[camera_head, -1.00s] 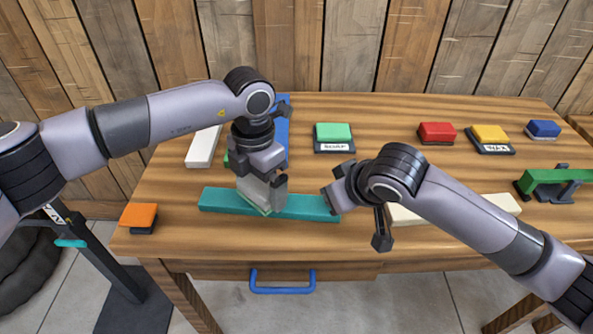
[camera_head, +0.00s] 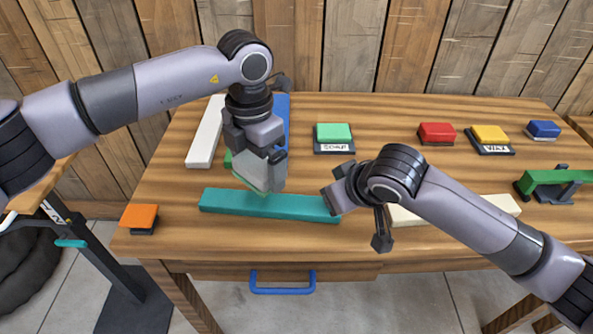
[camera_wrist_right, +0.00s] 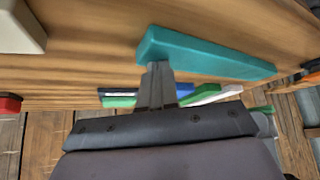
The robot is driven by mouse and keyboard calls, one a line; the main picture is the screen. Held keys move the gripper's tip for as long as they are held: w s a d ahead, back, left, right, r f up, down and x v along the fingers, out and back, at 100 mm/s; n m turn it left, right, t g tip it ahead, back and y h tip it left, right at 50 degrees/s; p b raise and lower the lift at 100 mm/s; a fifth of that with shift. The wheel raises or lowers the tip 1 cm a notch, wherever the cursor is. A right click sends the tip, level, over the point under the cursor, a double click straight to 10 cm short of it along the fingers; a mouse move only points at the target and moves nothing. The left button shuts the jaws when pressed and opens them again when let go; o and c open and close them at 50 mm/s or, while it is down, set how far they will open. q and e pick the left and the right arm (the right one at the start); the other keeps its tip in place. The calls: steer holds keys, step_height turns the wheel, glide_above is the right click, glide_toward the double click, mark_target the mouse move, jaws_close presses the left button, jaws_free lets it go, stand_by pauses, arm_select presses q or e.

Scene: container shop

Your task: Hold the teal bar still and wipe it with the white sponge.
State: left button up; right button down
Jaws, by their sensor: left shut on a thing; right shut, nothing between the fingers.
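The teal bar (camera_head: 300,206) lies flat along the front of the wooden table; it also shows in the right wrist view (camera_wrist_right: 205,52). My left gripper (camera_head: 262,158) is shut on the white sponge (camera_head: 255,178), a pale block with a greenish lower edge. The sponge is tilted over the back edge of the bar's left half; I cannot tell whether it touches. My right gripper (camera_head: 334,198) is shut and empty at the bar's right end. In the right wrist view its closed fingers (camera_wrist_right: 157,70) meet the bar's edge, apparently touching it.
A white bar (camera_head: 205,135) and a blue bar (camera_head: 283,115) lie behind. An orange block (camera_head: 139,215) stands at the left front corner. Green (camera_head: 333,131), red (camera_head: 437,130), yellow (camera_head: 490,134) and blue (camera_head: 543,128) blocks line the back. A cream bar (camera_head: 495,204) lies right.

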arm_select(q)
steer(key=shift+r+p, duration=2.1)
steer(key=shift+r, duration=0.1)
arm_select(e)
steer(key=shift+r, duration=1.75)
arm_select(q)
steer(key=shift+r+p, duration=2.15)
arm_select(e)
steer(key=shift+r, duration=1.65)
